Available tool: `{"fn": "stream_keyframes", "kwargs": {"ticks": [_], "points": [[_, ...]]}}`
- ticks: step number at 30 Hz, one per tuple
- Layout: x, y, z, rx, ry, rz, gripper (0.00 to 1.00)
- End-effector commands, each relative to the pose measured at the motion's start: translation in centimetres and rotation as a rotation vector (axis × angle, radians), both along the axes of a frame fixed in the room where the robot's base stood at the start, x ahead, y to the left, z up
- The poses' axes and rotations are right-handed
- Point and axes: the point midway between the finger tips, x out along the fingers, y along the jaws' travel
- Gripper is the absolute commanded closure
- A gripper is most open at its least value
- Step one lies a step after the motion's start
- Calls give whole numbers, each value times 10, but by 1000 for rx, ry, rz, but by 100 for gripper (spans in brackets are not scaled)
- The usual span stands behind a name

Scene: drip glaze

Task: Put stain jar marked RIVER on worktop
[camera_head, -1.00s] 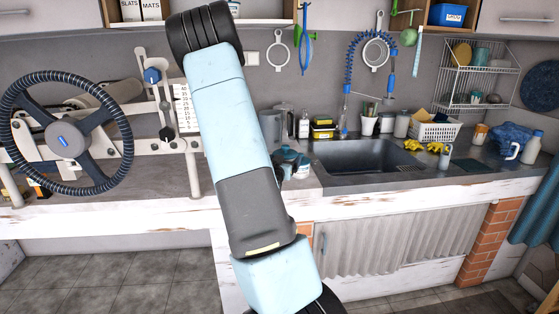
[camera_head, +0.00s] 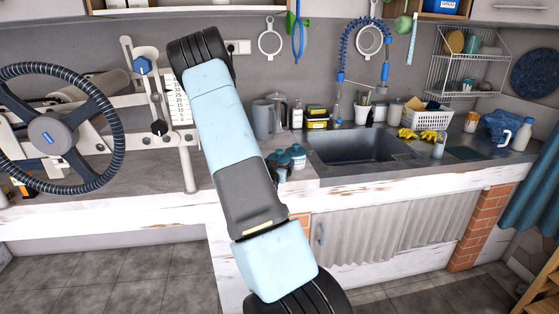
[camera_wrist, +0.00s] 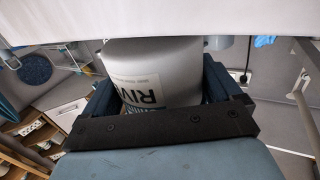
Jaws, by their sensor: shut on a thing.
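A grey-white jar (camera_wrist: 150,62) with a white label reading "RIV" fills the middle of the wrist view. In the head view, my arm hides my gripper and the held jar. The grey worktop (camera_head: 335,173) runs around the sink, and my arm crosses in front of its left part. The wrist view does not clearly show how far the jar is from the worktop.
Several blue-lidded jars (camera_head: 298,157) stand on the worktop just right of my arm. The sink (camera_head: 355,148) lies further right, with a white basket (camera_head: 427,121) behind it. A large wheel (camera_head: 58,138) of a machine stands at left. A broad pale surface (camera_wrist: 160,18) crosses the wrist view's top.

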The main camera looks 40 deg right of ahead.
Motion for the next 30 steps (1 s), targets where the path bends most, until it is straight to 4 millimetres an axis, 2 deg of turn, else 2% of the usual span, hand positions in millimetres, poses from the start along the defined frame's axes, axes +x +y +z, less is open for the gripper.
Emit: {"fn": "stream_keyframes", "kwargs": {"ticks": [3,19,20,22,30], "points": [[1,1,-9,-1,1,3,57],[2,2,-13,-1,-2,4,57],[2,2,-14,0,-1,4,6],[2,2,-13,0,-1,4,0],[1,2,-13,1,-1,3,0]]}}
